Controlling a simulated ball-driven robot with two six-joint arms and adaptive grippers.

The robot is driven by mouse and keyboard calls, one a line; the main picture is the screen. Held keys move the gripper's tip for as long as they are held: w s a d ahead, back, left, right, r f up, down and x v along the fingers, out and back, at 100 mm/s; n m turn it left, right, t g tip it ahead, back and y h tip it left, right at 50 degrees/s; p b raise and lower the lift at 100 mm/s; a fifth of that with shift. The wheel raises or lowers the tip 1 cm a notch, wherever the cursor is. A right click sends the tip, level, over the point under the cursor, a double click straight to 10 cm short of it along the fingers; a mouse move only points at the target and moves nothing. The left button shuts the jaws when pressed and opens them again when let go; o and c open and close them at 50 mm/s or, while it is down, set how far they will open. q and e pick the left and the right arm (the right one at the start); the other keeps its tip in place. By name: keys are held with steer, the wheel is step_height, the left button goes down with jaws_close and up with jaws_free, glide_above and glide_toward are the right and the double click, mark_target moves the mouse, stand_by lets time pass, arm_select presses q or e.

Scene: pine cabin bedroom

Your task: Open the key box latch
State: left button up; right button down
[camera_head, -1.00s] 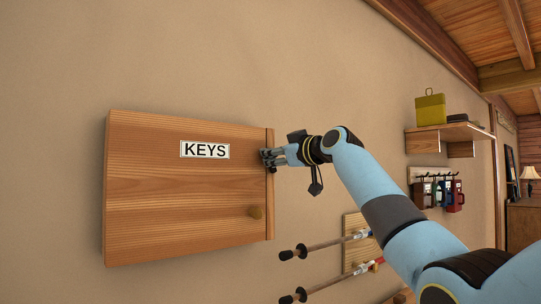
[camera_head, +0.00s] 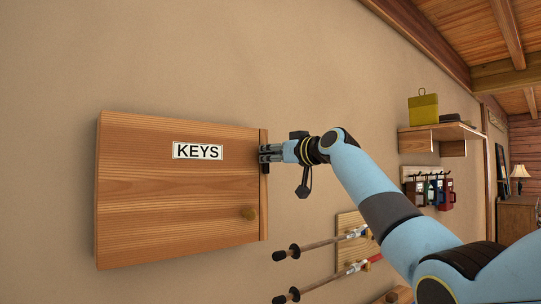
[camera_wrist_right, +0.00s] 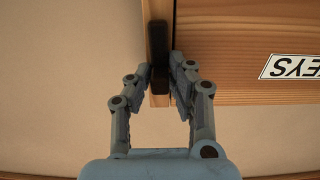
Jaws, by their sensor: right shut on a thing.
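My right gripper (camera_head: 266,153) is at the box's right edge, shut on the latch. Its two fingers (camera_wrist_right: 160,85) stand on either side of the bar. My left gripper is not in view.
Trekking poles (camera_head: 320,245) on a wooden rack stick out below and right of the box. Mugs (camera_head: 430,192) hang on hooks under a shelf (camera_head: 447,132) with a yellow box (camera_head: 423,109). The wall above the key box is bare.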

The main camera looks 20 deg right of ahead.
steer(key=shift+f, duration=0.1)
steer(key=c, duration=1.2)
jaws_free()
steer(key=shift+c, duration=0.2)
steer(key=v, duration=1.2)
